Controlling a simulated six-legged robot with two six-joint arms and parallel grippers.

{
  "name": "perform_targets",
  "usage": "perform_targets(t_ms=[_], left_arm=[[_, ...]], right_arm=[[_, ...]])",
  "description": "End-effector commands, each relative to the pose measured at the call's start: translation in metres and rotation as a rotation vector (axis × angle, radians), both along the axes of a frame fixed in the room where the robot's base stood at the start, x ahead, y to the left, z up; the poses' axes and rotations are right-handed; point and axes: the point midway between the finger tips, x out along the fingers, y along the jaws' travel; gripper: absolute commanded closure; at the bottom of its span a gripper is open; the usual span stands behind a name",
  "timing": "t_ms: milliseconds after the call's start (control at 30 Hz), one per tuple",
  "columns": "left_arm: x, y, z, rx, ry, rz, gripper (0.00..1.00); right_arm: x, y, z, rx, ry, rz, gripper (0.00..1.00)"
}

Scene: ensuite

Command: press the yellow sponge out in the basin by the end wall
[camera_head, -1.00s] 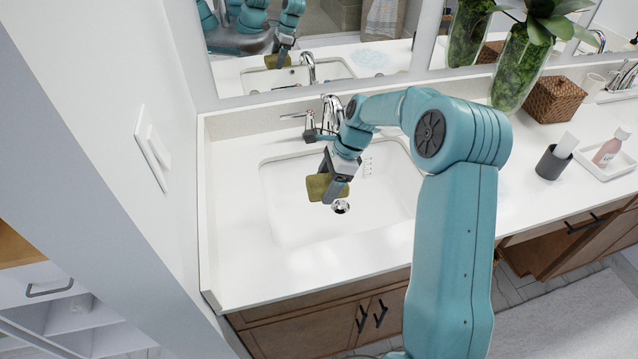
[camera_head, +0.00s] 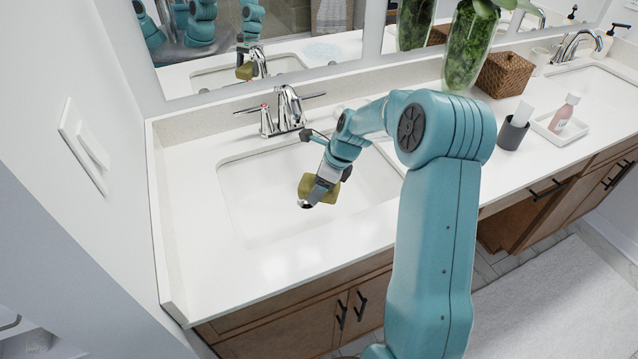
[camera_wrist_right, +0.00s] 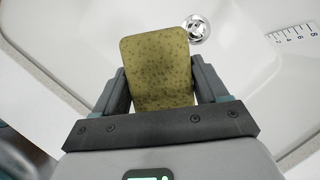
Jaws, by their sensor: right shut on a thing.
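The yellow sponge (camera_head: 329,190) is olive-yellow with dark specks. It is in my right gripper (camera_head: 318,193), which is shut on it over the basin (camera_head: 262,200) by the end wall. In the right wrist view the sponge (camera_wrist_right: 158,72) sits between the two fingers of the gripper (camera_wrist_right: 160,88). The metal drain (camera_wrist_right: 196,29) shows just beyond the sponge's upper right corner. I cannot tell whether the sponge touches the basin floor. My left gripper is not in view.
The chrome faucet (camera_head: 290,108) stands behind the basin. The end wall (camera_head: 95,235) is close on the left. A dark cup (camera_head: 512,133), a tray with a pink bottle (camera_head: 564,113) and a woven box (camera_head: 506,74) stand on the counter to the right. A ruler-like marking (camera_wrist_right: 292,32) shows in the basin.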

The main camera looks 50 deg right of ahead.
Motion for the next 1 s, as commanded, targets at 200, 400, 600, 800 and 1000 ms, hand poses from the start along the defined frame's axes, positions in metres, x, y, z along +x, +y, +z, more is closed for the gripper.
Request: perform_targets(t_ms=[200, 400, 600, 800, 1000], left_arm=[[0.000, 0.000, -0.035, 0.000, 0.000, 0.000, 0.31], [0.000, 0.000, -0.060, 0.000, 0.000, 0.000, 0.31], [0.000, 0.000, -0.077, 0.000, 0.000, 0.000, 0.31], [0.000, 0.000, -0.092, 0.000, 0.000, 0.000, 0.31], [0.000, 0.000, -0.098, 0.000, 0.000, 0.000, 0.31]], right_arm=[[0.000, 0.000, -0.036, 0.000, 0.000, 0.000, 0.51], [0.000, 0.000, -0.063, 0.000, 0.000, 0.000, 0.51], [0.000, 0.000, -0.086, 0.000, 0.001, 0.000, 0.51], [0.000, 0.000, -0.112, 0.001, 0.000, 0.000, 0.51], [0.000, 0.000, -0.124, 0.000, 0.000, 0.000, 0.51]])
